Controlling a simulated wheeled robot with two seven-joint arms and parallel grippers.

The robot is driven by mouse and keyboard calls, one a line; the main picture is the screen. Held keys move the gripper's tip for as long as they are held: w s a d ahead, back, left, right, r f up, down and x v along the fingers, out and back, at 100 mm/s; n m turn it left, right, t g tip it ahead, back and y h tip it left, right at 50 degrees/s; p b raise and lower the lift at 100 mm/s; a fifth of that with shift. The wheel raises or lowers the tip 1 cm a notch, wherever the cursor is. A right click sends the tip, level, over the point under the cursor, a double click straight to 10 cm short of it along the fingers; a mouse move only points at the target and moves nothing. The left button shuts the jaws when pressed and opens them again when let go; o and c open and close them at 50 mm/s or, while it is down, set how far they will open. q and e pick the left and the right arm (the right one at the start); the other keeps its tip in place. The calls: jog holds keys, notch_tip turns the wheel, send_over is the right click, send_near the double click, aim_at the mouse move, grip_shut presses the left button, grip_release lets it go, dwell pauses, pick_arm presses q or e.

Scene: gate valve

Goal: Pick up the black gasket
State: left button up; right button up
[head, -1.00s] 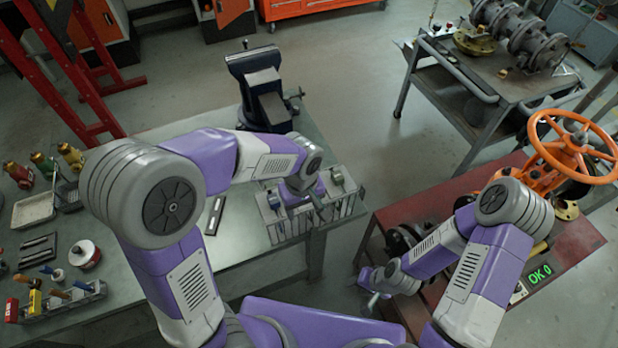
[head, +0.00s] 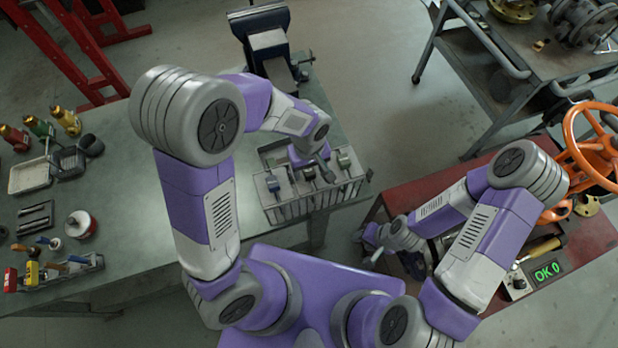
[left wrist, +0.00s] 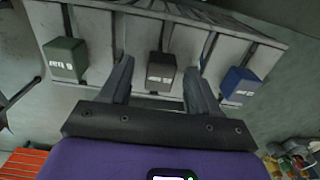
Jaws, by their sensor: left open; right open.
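A rack (head: 318,205) with upright dividers stands at the right end of the grey bench and holds three tagged pieces. The piece with the black tag (left wrist: 160,72) is in the middle slot. A green tag (left wrist: 65,60) is to its left and a blue tag (left wrist: 240,85) to its right in the left wrist view. My left gripper (left wrist: 160,78) is open at the rack, one finger on each side of the black tag, with gaps visible. The gasket body below the tag cannot be made out. My right gripper (head: 370,250) is by the red cart, apart from the rack.
A dark vise (head: 265,40) stands behind the rack. The bench's left side holds a tray (head: 30,176), a red-and-white tin (head: 80,224) and a tool holder (head: 55,273). A red cart (head: 590,235) with an orange handwheel (head: 590,150) is at right.

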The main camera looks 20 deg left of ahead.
pick_arm(q)
jog(key=shift+c, duration=0.4)
grip_shut()
notch_tip(320, 180, up, 18)
jog(key=p, duration=0.3)
dwell(0.5)
